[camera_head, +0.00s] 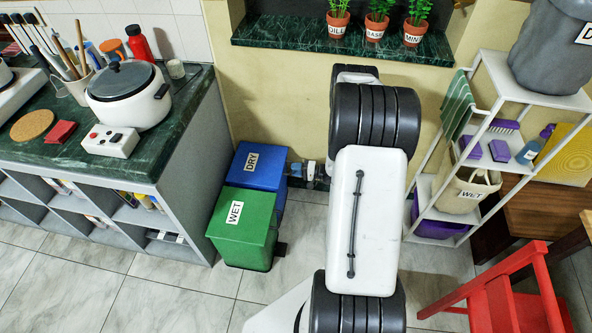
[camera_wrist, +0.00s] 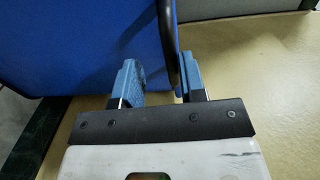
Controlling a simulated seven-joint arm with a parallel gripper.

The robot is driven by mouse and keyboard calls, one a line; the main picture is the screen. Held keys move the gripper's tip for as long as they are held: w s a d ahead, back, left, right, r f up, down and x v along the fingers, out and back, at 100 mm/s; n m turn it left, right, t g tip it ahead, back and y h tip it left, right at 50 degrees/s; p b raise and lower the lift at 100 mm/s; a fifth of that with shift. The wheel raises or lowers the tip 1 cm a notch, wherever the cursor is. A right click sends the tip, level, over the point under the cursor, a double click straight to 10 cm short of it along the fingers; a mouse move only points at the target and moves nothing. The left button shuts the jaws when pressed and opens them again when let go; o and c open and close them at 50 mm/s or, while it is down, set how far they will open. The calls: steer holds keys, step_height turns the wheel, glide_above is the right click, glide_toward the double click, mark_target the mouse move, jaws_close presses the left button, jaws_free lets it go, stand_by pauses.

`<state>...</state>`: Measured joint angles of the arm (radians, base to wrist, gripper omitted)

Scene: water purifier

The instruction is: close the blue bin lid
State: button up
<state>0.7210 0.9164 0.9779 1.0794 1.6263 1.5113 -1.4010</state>
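The blue bin (camera_head: 262,171), labelled DRY, stands on the floor against the wall in the head view, behind the green bin. Its lid angle is hard to judge there. In the wrist view a large flat blue panel (camera_wrist: 90,45) with a dark right edge fills the upper left. My gripper (camera_head: 301,170) is at the right side of the blue bin. In the wrist view its two blue fingers (camera_wrist: 163,80) are apart, and the panel's dark edge reaches down between them, close to the right finger. I cannot tell whether they touch it.
A green bin (camera_head: 242,228) labelled WET stands in front of the blue bin. A counter (camera_head: 190,150) is close on the left, and a dark shelf (camera_head: 275,32) with potted herbs is on the wall above. A white rack (camera_head: 425,192) stands right of my arm. Floor is clear in front.

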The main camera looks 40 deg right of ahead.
steer(key=shift+d, duration=0.15)
steer(key=v, duration=0.7)
steer(key=shift+s, duration=0.3)
steer(key=shift+d, duration=0.15)
stand_by(0.5)
